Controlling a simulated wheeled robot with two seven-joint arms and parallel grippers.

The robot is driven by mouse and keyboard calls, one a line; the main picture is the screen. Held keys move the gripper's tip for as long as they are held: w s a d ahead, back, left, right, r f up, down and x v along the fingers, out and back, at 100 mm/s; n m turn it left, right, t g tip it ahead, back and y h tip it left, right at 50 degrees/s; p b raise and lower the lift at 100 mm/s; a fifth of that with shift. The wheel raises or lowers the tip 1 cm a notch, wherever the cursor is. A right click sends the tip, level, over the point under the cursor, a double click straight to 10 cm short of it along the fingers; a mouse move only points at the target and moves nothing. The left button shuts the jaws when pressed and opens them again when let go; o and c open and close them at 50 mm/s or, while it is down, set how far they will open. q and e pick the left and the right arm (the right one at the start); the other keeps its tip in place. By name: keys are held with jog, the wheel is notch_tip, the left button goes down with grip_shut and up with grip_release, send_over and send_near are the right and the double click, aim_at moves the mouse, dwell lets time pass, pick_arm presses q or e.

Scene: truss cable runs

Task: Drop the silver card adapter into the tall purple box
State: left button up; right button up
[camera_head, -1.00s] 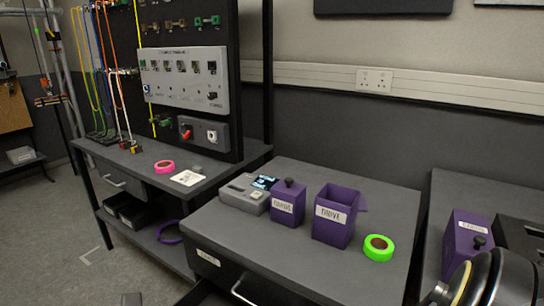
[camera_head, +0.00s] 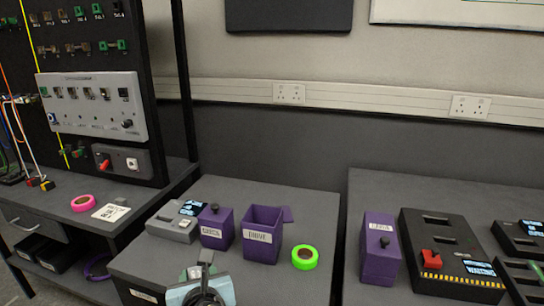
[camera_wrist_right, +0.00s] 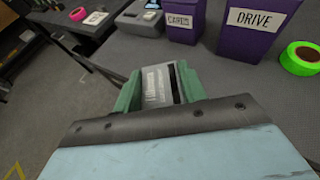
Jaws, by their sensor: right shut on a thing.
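The tall purple box (camera_head: 262,236), labelled DRIVE, stands open at the top on the grey cabinet, its lid folded to the right. It also shows in the right wrist view (camera_wrist_right: 245,38). My right gripper (camera_head: 196,271) is low in the head view, in front of the purple boxes and left of the DRIVE box. In the right wrist view, its green fingers (camera_wrist_right: 158,88) are shut on the silver card adapter (camera_wrist_right: 157,86), a flat grey piece with a dark slot. The adapter is apart from the box. My left gripper is not in view.
A smaller lidded purple box (camera_head: 216,228) and a grey device (camera_head: 173,222) stand left of the DRIVE box. Green tape (camera_head: 305,257) lies to its right. Another lidded purple box (camera_head: 379,255) and a black panel (camera_head: 447,250) are on the right bench.

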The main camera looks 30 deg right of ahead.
pick_arm(q)
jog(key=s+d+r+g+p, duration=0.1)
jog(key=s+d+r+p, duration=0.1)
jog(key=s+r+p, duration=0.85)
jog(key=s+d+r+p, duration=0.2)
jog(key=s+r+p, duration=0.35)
jog(key=p, duration=1.05)
pick_arm(e)
jog(key=w+d+r+m+g+h, duration=0.2)
jog(key=w+d+r+m+h, duration=0.2)
jog(key=d+r, duration=0.5)
jog(key=w+d+r+m+g+h, duration=0.2)
jog(key=w+d+r+m+h, duration=0.3)
jog(key=d, duration=0.8)
pick_arm(q)
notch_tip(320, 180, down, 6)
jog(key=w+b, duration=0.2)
jog(key=b, duration=0.6)
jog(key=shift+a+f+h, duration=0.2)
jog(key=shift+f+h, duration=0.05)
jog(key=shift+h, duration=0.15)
pick_arm(e)
jog(key=shift+n+y, duration=0.9)
jog(key=f, duration=0.2)
jog(key=s+f, duration=0.1)
jog(key=f, duration=0.2)
jog(key=shift+s+a+f, duration=0.25)
jog(key=shift+f, duration=0.05)
jog(key=o, duration=1.1)
jog(key=shift+c, duration=0.2)
